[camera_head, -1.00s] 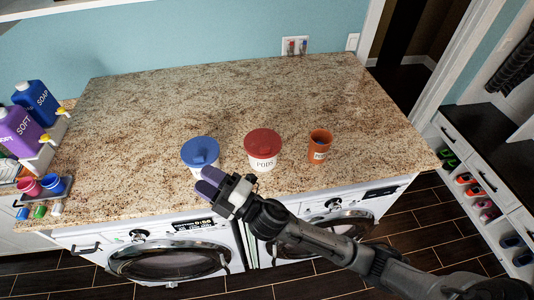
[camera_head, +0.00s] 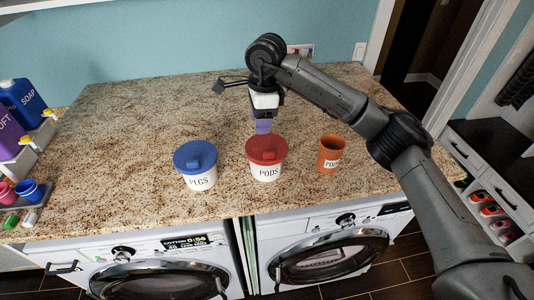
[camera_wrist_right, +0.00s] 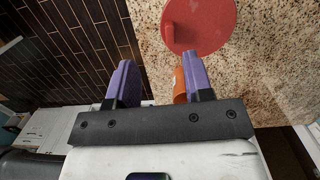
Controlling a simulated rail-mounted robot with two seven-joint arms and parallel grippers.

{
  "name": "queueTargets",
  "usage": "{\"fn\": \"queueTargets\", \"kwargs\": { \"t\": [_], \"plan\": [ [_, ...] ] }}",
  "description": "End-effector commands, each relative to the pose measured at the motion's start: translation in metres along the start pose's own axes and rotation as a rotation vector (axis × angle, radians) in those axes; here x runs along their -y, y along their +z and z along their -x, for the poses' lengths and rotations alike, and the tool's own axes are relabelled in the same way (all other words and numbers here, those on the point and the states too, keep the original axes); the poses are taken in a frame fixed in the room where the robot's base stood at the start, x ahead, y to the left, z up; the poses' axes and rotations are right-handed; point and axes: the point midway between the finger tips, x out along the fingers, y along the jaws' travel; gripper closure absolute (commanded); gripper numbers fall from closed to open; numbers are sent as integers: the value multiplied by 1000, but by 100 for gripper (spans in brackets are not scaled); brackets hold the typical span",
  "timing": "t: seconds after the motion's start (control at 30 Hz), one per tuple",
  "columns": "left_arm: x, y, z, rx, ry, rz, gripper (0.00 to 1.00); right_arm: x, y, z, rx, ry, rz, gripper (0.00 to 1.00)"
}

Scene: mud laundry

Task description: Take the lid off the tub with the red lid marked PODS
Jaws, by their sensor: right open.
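The white tub marked PODS (camera_head: 265,174) stands upright on the counter, with its red lid (camera_head: 266,150) on top. The lid has a raised red grip. My right gripper (camera_head: 263,126) has purple fingers and shows just above the lid in the head view, pointing down. In the right wrist view, the open fingers (camera_wrist_right: 160,65) are empty and the red lid (camera_wrist_right: 212,28) lies beyond them, toward the upper right. The gripper looks apart from the lid; its exact height is hard to tell. My left gripper is not in view.
A tub marked PEGS with a blue lid (camera_head: 194,157) stands left of the red-lidded tub. An orange cup (camera_head: 330,154) stands to its right and partly shows behind a finger in the wrist view. Bottles (camera_head: 20,100) stand far left. The granite counter (camera_head: 140,115) is clear behind.

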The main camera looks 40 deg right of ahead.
Motion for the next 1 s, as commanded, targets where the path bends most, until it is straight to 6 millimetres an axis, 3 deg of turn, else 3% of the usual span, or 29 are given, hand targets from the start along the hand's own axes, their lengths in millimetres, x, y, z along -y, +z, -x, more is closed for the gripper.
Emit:
{"fn": "queueTargets", "kwargs": {
  "t": [0.1, 0.2, 0.6, 1.0],
  "plan": [
    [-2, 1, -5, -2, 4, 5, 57, 6, -19, 7, -67, -14, -28, 53],
    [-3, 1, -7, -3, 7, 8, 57, 7, -26, -1, -92, -15, -37, 53],
    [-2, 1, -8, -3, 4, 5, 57, 8, -32, -59, -95, -15, -38, 53],
    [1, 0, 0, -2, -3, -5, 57, 9, -34, -88, -94, -13, -37, 53]
  ]
}}
